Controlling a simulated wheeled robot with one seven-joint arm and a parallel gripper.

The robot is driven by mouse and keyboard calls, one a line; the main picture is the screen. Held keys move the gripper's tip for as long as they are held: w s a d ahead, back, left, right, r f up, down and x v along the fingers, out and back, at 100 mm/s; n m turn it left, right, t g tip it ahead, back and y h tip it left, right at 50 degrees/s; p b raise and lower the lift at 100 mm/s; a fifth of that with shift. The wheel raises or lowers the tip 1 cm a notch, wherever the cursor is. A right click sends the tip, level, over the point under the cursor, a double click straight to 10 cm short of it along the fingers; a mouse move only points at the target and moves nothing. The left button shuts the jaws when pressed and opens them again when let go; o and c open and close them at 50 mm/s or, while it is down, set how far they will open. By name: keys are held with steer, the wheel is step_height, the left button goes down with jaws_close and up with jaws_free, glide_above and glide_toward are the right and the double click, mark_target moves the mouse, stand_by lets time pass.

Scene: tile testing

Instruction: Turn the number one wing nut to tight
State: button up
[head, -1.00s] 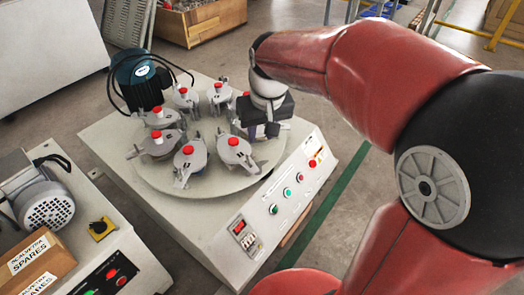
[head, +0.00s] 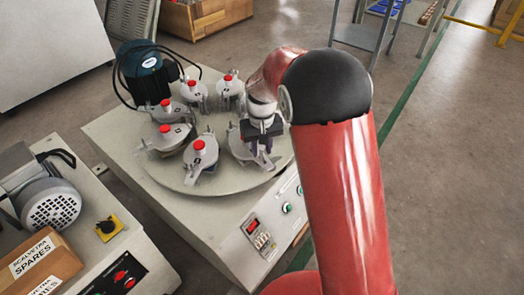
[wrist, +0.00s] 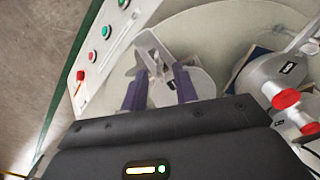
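The round turntable (head: 185,186) carries several grey lidded pots, most with red knobs. My gripper (head: 265,147) is low over the pot (head: 238,147) at its right front, partly hiding it. In the wrist view, two purple fingers of my gripper (wrist: 159,72) stand apart on either side of the grey clamp end of this pot (wrist: 200,84). A winged grey piece, apparently the wing nut (wrist: 150,48), shows just beyond the fingertips. I cannot tell whether the fingers touch it. Its number label is too small to read surely.
The control panel (head: 268,226) with buttons is along the machine's right front edge. A dark motor (head: 146,75) with cables is at the back left. Another pot with a red knob (wrist: 286,98) is close on the right in the wrist view.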

steer(key=shift+f, duration=0.65)
jaws_close()
